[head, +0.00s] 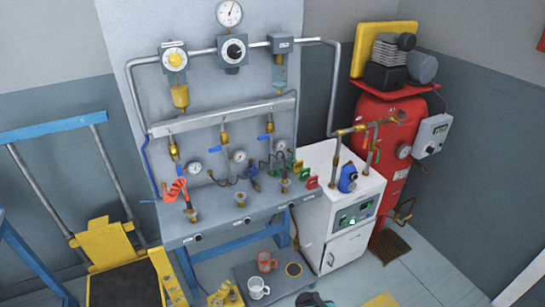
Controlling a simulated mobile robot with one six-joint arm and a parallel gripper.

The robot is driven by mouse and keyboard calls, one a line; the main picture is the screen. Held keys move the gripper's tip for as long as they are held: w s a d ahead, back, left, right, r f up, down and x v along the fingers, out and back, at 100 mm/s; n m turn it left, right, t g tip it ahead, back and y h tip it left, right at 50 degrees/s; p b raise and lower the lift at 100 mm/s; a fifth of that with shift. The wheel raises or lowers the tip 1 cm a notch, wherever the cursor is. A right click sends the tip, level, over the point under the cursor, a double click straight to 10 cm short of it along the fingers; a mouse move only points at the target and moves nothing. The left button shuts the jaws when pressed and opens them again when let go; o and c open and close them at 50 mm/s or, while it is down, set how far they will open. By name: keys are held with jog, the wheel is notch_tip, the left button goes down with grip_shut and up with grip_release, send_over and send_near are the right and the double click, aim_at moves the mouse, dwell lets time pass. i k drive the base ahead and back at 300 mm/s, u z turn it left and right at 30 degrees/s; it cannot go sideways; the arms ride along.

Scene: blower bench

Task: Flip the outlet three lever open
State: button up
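Three brass outlet valves hang in a row below the grey manifold bar (225,116) on the panel. The right-hand valve (270,127) has a small blue lever (265,137) that points left, across its vertical pipe. I take it to be outlet three, but no number is readable. The middle valve (224,138) has a similar blue lever (215,149) pointing left. The left valve (173,153) is at the far end of the row. My gripper is not in view; a dark rounded part at the bottom edge seems to be my arm.
Gauges, hoses and a red coiled hose (176,190) crowd the bench (225,223). A white cabinet (345,200) and red compressor tank (385,150) stand right. A yellow trolley (110,250) stands left.

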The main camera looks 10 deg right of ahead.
aim_at(265, 136)
jog(key=z, duration=0.05)
jog(key=k, duration=0.65)
jog(key=u, duration=0.3)
jog(key=i, duration=1.05)
jog(key=u, duration=0.65)
